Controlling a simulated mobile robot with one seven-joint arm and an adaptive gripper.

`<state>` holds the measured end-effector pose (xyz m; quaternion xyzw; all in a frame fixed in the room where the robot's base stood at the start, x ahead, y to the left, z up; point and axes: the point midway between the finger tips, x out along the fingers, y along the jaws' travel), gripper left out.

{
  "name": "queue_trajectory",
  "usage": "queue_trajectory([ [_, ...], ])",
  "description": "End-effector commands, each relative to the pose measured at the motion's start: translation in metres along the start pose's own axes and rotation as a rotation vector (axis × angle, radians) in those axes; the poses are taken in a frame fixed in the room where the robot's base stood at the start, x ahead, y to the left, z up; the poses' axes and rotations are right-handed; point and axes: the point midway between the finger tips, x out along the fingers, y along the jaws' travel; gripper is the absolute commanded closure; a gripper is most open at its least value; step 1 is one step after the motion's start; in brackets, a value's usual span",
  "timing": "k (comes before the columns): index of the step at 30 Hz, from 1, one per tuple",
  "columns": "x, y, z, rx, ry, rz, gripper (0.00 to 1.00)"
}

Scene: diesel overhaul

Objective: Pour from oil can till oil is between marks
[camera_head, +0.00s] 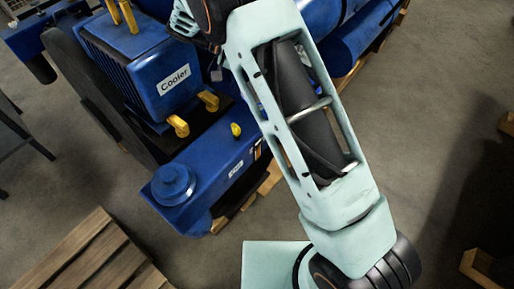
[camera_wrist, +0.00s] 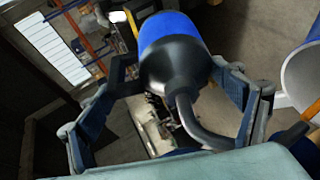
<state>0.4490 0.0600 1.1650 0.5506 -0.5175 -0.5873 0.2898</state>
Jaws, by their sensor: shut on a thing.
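In the wrist view my gripper (camera_wrist: 172,78) is shut on the oil can (camera_wrist: 178,62), with a finger on each side. The can has a blue body, a dark shoulder and a bent grey spout that curves down toward the bottom of the picture. I cannot see any oil coming out. In the head view my arm runs up to the top edge, and neither the gripper nor the can can be made out there. The blue machine (camera_head: 215,165) lies left of my arm. No level marks can be made out.
The machine carries a box labelled "Cooler" (camera_head: 160,75), yellow handles (camera_head: 195,113), a small yellow cap (camera_head: 236,129) and a round blue lid (camera_head: 173,184). A wooden pallet (camera_head: 90,255) lies at lower left. Bare floor (camera_head: 440,110) shows at right.

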Motion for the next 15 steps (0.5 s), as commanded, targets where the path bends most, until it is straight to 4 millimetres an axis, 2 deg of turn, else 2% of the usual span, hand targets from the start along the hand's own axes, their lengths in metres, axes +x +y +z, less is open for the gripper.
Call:
queue_trajectory([
  [7, 0.002, -0.002, 0.000, 0.007, 0.001, -0.014, 0.53],
  [15, 0.018, -0.018, 0.007, 0.072, 0.000, -0.170, 0.53],
])
